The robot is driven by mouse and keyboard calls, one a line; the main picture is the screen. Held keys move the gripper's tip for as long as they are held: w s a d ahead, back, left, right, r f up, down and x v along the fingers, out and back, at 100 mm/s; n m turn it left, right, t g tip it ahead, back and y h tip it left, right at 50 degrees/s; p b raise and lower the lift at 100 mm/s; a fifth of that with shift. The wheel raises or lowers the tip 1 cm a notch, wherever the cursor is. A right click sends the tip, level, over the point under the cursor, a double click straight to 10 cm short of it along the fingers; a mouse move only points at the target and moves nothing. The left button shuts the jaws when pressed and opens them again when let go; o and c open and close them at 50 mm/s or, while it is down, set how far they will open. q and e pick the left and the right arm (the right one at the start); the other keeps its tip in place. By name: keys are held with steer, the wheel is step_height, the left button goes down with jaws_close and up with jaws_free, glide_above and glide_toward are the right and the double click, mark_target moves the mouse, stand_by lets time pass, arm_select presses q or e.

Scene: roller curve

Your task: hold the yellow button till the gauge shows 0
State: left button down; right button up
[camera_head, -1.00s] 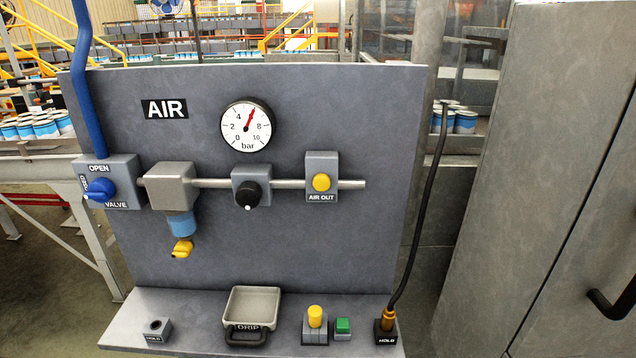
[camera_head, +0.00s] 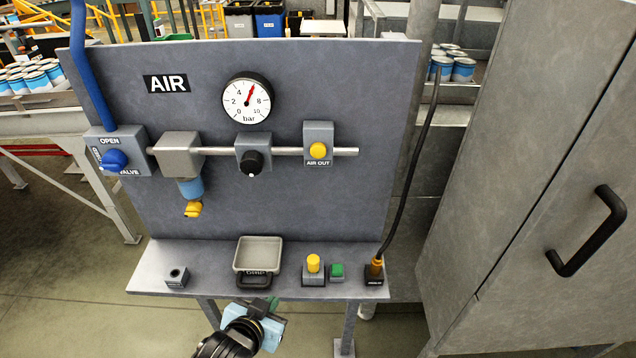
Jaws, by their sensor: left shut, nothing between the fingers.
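The yellow button (camera_head: 318,150) sits on a grey block labelled AIR OUT, at the right of the pipe on the panel. It stands out from its block and nothing touches it. The round white gauge (camera_head: 247,98) has a red needle pointing up and slightly right, at about 6 bar. My left gripper (camera_head: 271,303) is low in the view, in front of the shelf and below the drip tray, well apart from the button. It is shut and empty; its fingertips are small and partly hidden. My right gripper is not in view.
The shelf holds a drip tray (camera_head: 259,242), a second yellow knob (camera_head: 313,263), a green button (camera_head: 337,270) and a holder with a black cable (camera_head: 374,272). A blue valve knob (camera_head: 114,160) and black regulator knob (camera_head: 253,162) are on the panel. A grey cabinet stands right.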

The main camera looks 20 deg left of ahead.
arm_select(q)
steer(key=w+d+r+m+t+h, duration=0.1)
steer(key=d+r+m+t+h, duration=0.1)
steer(key=r, duration=0.7)
steer(key=w+d+r+m+t+h+p, duration=0.1)
steer(key=w+d+r+t+h, duration=0.1)
steer(key=r, duration=0.7)
steer(key=w+d+r+m+t+h+p, duration=0.1)
steer(key=d+r+m+t+h, duration=0.1)
steer(key=d+r+t+h, duration=0.2)
step_height(320, 180, up, 6)
steer(key=t+h, duration=0.1)
steer(key=t, duration=0.2)
steer(key=shift+w+d+m, duration=0.15)
steer(key=shift+w+m, duration=0.05)
steer(key=shift+m, duration=0.1)
steer(key=shift+f, duration=0.1)
steer(key=b, duration=0.1)
glide_toward(324, 149)
steer(key=w+d+r, duration=0.2)
steer(key=d+r, duration=0.1)
steer(key=shift+w+a, duration=0.1)
steer(key=shift+w, duration=0.7)
steer(key=shift+w, duration=0.15)
steer(key=shift+w+a, duration=0.1)
steer(key=shift+w, duration=0.15)
steer(key=shift+w+a, duration=0.15)
steer(key=shift+w, duration=0.3)
stand_by(2.4)
